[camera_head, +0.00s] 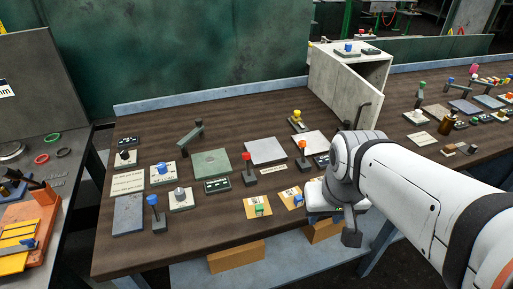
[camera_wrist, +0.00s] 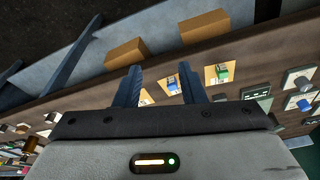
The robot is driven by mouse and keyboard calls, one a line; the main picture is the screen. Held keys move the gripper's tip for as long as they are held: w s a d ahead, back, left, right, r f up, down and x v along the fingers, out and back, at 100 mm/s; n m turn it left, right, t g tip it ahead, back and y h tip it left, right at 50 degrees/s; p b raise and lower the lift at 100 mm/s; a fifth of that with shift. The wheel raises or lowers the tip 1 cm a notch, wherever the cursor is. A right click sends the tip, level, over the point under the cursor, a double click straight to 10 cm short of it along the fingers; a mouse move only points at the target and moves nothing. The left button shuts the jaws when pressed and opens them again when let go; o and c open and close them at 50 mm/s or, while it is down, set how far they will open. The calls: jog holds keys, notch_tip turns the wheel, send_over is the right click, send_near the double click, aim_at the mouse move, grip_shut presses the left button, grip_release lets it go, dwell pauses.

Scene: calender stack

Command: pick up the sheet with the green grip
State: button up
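The sheet with the green grip (camera_head: 257,208) is a small tan sheet with a green block on it, near the front edge of the brown table. In the wrist view the green grip (camera_wrist: 223,72) lies to the right of the fingers. A similar sheet with a blue grip (camera_head: 292,198) lies just to its right in the head view. In the wrist view this blue grip (camera_wrist: 173,86) shows between the fingertips, beyond them. My gripper (camera_wrist: 160,72) is open, its two fingers apart and nothing visible held between them. In the head view my arm largely hides it.
Red (camera_head: 246,157) and orange (camera_head: 302,146) levers stand behind the sheets. A white cabinet (camera_head: 330,85) stands at the back right. Blue-topped parts, plates and labels crowd the table's left. Orange-brown boxes (camera_head: 237,257) sit below the front edge. Bare tabletop shows at front left.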

jog(key=shift+o, duration=1.3)
jog(key=shift+w+a, duration=0.25)
jog(key=m+g+y+p, duration=0.2)
jog(key=m+g+y, duration=0.3)
jog(key=m, duration=0.8)
send_near(264, 213)
jog(key=t+y, duration=0.1)
jog(key=shift+d+f, duration=0.1)
jog(key=shift+f, duration=0.1)
jog(key=x, duration=0.7)
jog(key=shift+s+a+r, duration=0.1)
jog(key=shift+a+r, duration=0.1)
jog(key=shift+a, duration=0.25)
grip_shut()
